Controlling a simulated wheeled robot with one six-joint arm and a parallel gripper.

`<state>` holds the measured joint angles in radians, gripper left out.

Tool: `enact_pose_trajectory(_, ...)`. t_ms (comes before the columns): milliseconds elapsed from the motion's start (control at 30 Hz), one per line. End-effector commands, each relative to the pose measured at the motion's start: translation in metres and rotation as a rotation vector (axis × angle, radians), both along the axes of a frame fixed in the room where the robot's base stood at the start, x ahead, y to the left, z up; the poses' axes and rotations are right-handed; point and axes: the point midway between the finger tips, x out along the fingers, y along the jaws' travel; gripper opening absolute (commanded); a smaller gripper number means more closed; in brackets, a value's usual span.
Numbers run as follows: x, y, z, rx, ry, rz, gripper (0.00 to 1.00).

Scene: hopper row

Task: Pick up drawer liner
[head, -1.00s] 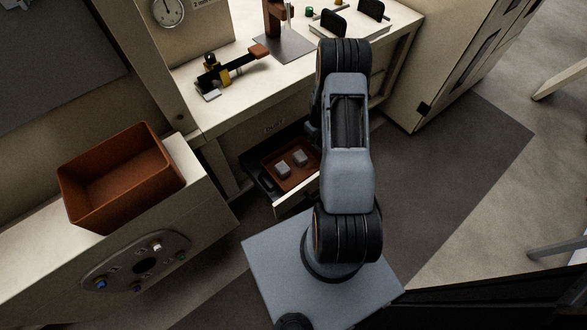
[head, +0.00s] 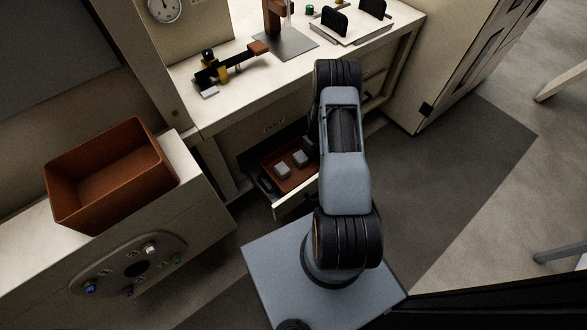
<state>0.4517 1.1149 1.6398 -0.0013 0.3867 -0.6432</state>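The drawer liner (head: 298,176) is a reddish-brown shallow tray lying inside an open drawer (head: 296,196) under the workbench. Two small grey blocks (head: 282,171) (head: 300,158) rest in it. My arm stands just right of the drawer and hides the liner's right part. My gripper is not visible; it is hidden behind my arm, so I cannot see its fingers or whether it touches the liner.
A larger reddish-brown bin (head: 110,172) sits on the cream cabinet (head: 205,205) at left, above a control panel (head: 135,265). The workbench top (head: 225,110) holds a clamp-like tool (head: 228,66) and a stand (head: 285,42).

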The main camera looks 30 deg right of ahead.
Motion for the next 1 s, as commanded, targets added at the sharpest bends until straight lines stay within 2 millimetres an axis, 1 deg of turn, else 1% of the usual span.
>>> enact_pose_trajectory(133, 0.0000, -0.0001, 0.0009, 0.000, 0.000, 0.000, 0.34)
enact_pose_trajectory(400, -0.0001, 0.0000, 0.0010, 0.000, 0.000, 0.000, 0.08)
enact_pose_trajectory(500, -0.0001, 0.0000, 0.0010, 0.000, 0.000, 0.000, 0.00)
enact_pose_trajectory(1000, 0.0001, -0.0001, 0.0018, 0.000, 0.000, 0.000, 0.00)
